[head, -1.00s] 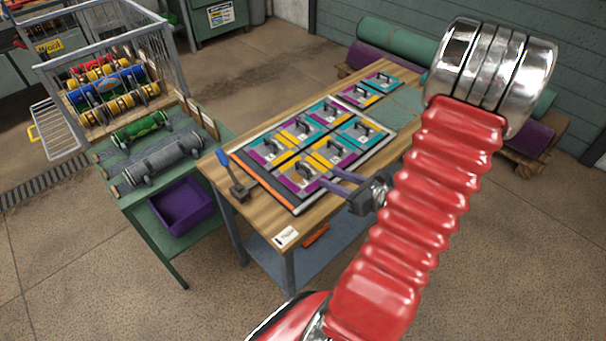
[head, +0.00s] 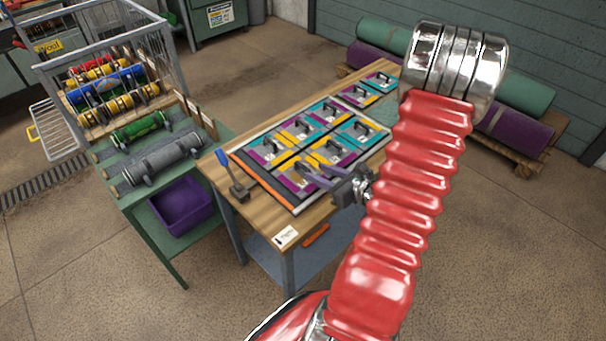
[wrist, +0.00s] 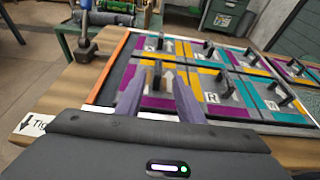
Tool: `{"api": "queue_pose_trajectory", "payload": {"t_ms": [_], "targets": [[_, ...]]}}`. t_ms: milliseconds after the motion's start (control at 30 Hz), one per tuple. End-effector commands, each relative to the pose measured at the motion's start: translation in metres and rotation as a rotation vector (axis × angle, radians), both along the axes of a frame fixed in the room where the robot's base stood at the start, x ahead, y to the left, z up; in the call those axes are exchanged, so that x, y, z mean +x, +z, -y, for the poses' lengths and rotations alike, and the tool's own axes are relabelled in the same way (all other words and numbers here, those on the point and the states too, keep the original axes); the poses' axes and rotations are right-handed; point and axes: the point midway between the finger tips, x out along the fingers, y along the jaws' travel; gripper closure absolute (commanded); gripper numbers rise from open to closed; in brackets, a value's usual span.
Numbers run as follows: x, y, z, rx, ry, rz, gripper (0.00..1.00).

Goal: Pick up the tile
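Several square tiles in purple, yellow, teal and grey, each with a black upright handle, lie in a framed tray (head: 292,208) on the wooden workbench. The nearest tile (head: 293,184) is at the tray's front corner, partly hidden by my gripper (head: 312,168). In the wrist view, my gripper (wrist: 158,88) is open, with its two purple-grey fingers spread apart. The handle (wrist: 157,76) of the near tile shows between the fingertips. I cannot tell whether the fingers are beside the handle or still short of it. Nothing is held.
A blue-handled tool (head: 231,177) stands at the bench's left edge, left of the tray. A green table (head: 165,225) with rollers and a purple bin (head: 181,206) is to the left. Rolled rugs (head: 515,128) lie on pallets by the wall. The floor at right is clear.

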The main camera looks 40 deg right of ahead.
Motion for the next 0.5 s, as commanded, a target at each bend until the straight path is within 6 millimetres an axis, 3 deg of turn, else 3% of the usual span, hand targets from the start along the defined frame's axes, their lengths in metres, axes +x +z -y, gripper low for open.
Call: {"api": "queue_pose_trajectory", "payload": {"t_ms": [200,500], "targets": [[0.022,-0.008,-0.001,0.0,0.002,-0.001,0.66],[0.025,-0.009,-0.001,-0.001,0.001,0.0,0.66]]}}
